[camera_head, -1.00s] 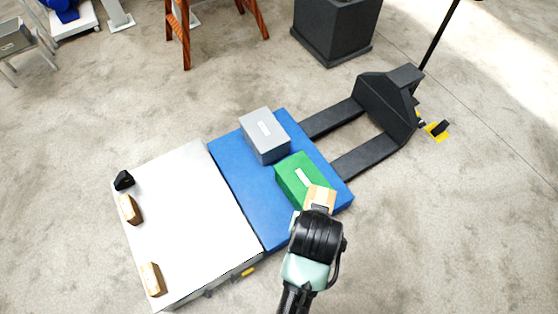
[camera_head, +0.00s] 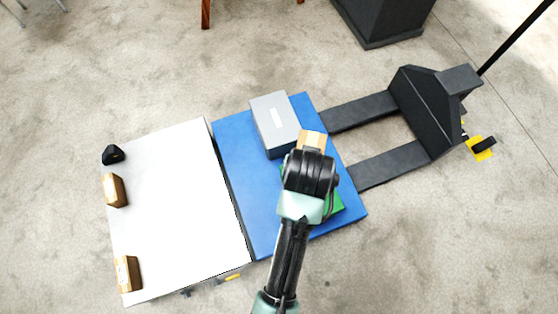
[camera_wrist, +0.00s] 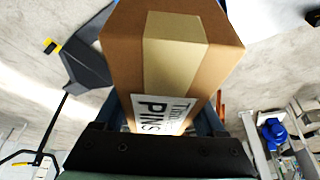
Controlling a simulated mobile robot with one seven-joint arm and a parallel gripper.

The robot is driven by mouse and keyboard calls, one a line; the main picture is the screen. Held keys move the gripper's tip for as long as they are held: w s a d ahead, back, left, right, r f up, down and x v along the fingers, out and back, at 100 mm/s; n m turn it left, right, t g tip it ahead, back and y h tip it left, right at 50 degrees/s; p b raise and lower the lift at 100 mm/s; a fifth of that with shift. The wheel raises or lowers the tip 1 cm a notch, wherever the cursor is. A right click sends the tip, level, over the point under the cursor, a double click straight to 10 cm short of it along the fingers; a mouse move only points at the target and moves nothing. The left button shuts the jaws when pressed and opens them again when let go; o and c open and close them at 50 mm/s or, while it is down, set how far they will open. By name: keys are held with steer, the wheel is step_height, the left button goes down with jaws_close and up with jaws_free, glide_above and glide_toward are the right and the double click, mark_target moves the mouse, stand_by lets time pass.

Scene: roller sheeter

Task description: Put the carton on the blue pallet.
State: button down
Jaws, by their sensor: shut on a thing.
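A brown carton (camera_head: 312,140) with a tan tape strip is held in my gripper (camera_head: 311,150). In the wrist view the carton (camera_wrist: 185,75) fills the space beyond the jaws, with a white label reading PINS facing the gripper base. My gripper is shut on it. The carton appears over the blue pallet (camera_head: 235,150), beside the grey box, in the head view. Whether it touches the pallet or hangs above it cannot be told. My gripper and arm hide part of the pallet.
A grey box (camera_head: 275,122) and a green box (camera_head: 331,208), mostly hidden by my arm, are on the pallet. A white platform (camera_head: 180,210) with two small brown blocks and a black object adjoins it. A dark pallet jack (camera_head: 430,110) extends right. Bare pallet shows at left.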

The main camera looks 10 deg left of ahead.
steer(key=w+f+b, duration=0.3)
steer(key=f+b, duration=1.6)
steer(key=w+f+b, duration=0.3)
steer(key=f+b, duration=1.7)
steer(key=m+g+h+b, duration=0.2)
steer(key=m+h+b, duration=0.2)
steer(key=m+b, duration=1)
glide_above(271, 223)
steer(key=b, duration=0.3)
step_height(271, 223, down, 28)
steer(key=n, duration=0.3)
step_height(271, 223, down, 10)
steer(key=b, duration=0.6)
steer(key=shift+s+r+b, duration=0.1)
steer(key=shift+r+b, duration=0.05)
steer(key=shift+b, duration=0.25)
steer(key=shift+r, duration=0.1)
